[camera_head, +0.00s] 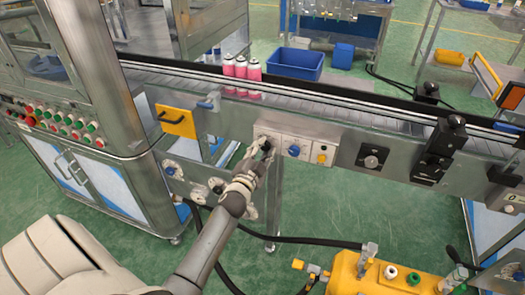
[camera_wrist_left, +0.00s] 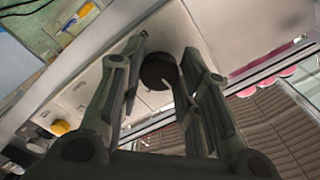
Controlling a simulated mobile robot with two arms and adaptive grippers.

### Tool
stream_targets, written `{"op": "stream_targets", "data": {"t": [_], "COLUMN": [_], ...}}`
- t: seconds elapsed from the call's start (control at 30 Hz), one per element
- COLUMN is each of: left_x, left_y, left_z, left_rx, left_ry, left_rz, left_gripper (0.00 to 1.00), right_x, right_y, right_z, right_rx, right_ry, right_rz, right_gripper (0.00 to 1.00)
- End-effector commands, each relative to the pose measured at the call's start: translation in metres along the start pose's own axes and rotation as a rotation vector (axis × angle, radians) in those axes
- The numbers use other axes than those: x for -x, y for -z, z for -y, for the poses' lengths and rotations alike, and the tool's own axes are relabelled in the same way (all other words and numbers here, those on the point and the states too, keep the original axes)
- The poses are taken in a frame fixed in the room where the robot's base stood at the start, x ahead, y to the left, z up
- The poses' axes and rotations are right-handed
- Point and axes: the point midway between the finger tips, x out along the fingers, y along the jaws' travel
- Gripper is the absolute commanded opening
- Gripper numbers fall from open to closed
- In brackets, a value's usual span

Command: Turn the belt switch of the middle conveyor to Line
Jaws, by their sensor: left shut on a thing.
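The conveyor's side panel (camera_head: 307,157) carries a row of white switch plates. On the leftmost plate is a black rotary knob (camera_wrist_left: 158,71), likely the belt switch; its label cannot be read. My left gripper (camera_head: 263,148) is at that plate and largely covers the knob in the head view. In the left wrist view the gripper's fingers stand on both sides of the knob, and the gripper is shut on it. Which way the knob points is not clear. My right gripper is not in view.
A blue knob (camera_head: 294,151) and a yellow button (camera_head: 321,158) sit just right of the gripper. A yellow handle plate (camera_head: 176,121) is to the left. Pink cans (camera_head: 241,73) stand on the conveyor (camera_head: 310,100). A yellow machine (camera_head: 385,273) stands at the lower right.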

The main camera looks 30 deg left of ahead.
Motion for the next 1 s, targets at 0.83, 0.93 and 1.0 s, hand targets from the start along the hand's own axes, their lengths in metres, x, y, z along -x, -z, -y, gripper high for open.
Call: {"op": "stream_targets", "data": {"t": [0.83,0.93,1.0], "left_x": [0.0002,0.0002,0.0001], "left_y": [-0.0003,-0.0002,-0.0002], "left_z": [-0.0004,-0.0003,-0.0002], "left_rx": [-0.07,-0.07,-0.07], "left_ry": [-0.001,-0.001,-0.001], "left_rz": [0.001,0.001,0.0], "left_gripper": [0.49,0.53,0.53], "right_x": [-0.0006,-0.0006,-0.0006], "right_y": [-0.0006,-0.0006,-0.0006], "right_z": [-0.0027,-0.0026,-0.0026], "right_rx": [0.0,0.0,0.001], "right_ry": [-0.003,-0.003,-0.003], "right_rz": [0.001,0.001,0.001], "right_gripper": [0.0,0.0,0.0]}}
